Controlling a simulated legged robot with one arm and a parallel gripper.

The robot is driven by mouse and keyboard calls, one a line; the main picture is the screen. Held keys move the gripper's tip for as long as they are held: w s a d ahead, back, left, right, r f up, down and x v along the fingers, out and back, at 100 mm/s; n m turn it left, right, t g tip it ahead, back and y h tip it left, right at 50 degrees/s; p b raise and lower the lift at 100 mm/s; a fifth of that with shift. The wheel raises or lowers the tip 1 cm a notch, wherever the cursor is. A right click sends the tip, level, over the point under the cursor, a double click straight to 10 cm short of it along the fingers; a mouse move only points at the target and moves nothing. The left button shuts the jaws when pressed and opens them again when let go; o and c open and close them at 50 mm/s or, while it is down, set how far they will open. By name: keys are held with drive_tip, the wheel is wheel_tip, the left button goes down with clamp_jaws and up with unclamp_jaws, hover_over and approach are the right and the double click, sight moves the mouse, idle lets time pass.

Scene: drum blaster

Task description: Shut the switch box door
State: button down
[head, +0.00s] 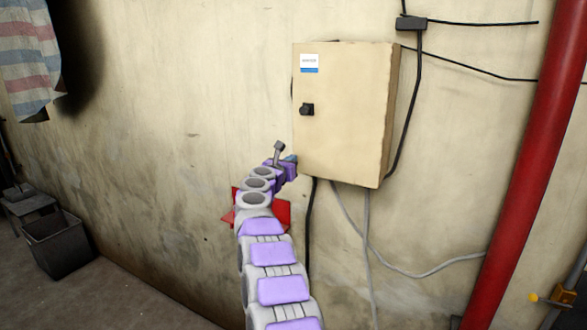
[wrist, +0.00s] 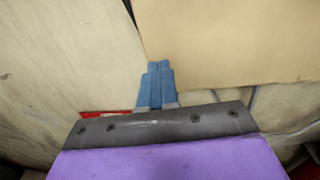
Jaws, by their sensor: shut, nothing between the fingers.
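The beige switch box (head: 345,110) hangs on the wall, with a black knob (head: 307,109) on its front and a white and blue label above it. Its front door appears flush with the box in the head view; I see no gap. My gripper (head: 290,158) is at the lower left corner of the box. In the wrist view the blue fingers (wrist: 160,72) are together and empty, their tips at the lower left edge of the beige panel (wrist: 230,45). I cannot tell whether they touch it.
A red pipe (head: 528,170) runs down the wall at the right. Black and grey cables hang around and below the box. A red object (head: 281,212) is behind my arm. A dark bin (head: 58,243) stands at the left.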

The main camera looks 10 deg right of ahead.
drive_tip(key=s+a+r+n+t+y+b, duration=0.1)
drive_tip(key=s+a+n+t+y+b, duration=0.1)
drive_tip(key=s+a+n+y+b, duration=0.35)
drive_tip(key=s+a+r+n+t+y+b, duration=0.1)
drive_tip(key=s+a+n+t+y+b, duration=0.15)
drive_tip(key=a+n, duration=0.6)
drive_tip(key=s+a+f+n+g+y+b, duration=0.2)
drive_tip(key=s+a+f+n+y, duration=0.15)
drive_tip(key=s+a+n, duration=0.2)
drive_tip(key=s+a+f+n+g+y+b, duration=0.2)
drive_tip(key=s+a+n+y, duration=0.25)
drive_tip(key=s+n, duration=0.25)
drive_tip(key=s+d+f+n+g+b, duration=0.15)
drive_tip(key=s+f+n+g, duration=0.4)
drive_tip(key=s+f, duration=0.65)
drive_tip(key=s+d+f+n+g+b, duration=0.15)
drive_tip(key=s+f+n+g, duration=0.35)
drive_tip(key=s+f, duration=0.75)
drive_tip(key=s+d+f+n+g+h+b, duration=0.1)
drive_tip(key=s+d+f+n+g, duration=0.1)
drive_tip(key=s, duration=0.7)
drive_tip(key=s+d+f+n+g+h+b, duration=0.1)
drive_tip(key=s+d+f+n+g+h, duration=0.1)
drive_tip(key=s+d+f, duration=0.3)
drive_tip(key=s+d+f+n+g+h+b, duration=0.1)
drive_tip(key=s+d+f, duration=0.3)
drive_tip(key=s, duration=0.8)
drive_tip(key=shift+s+d+n+g+h+b, duration=0.4)
drive_tip(key=shift+d+n+g+h, duration=0.25)
drive_tip(key=shift+d, duration=0.35)
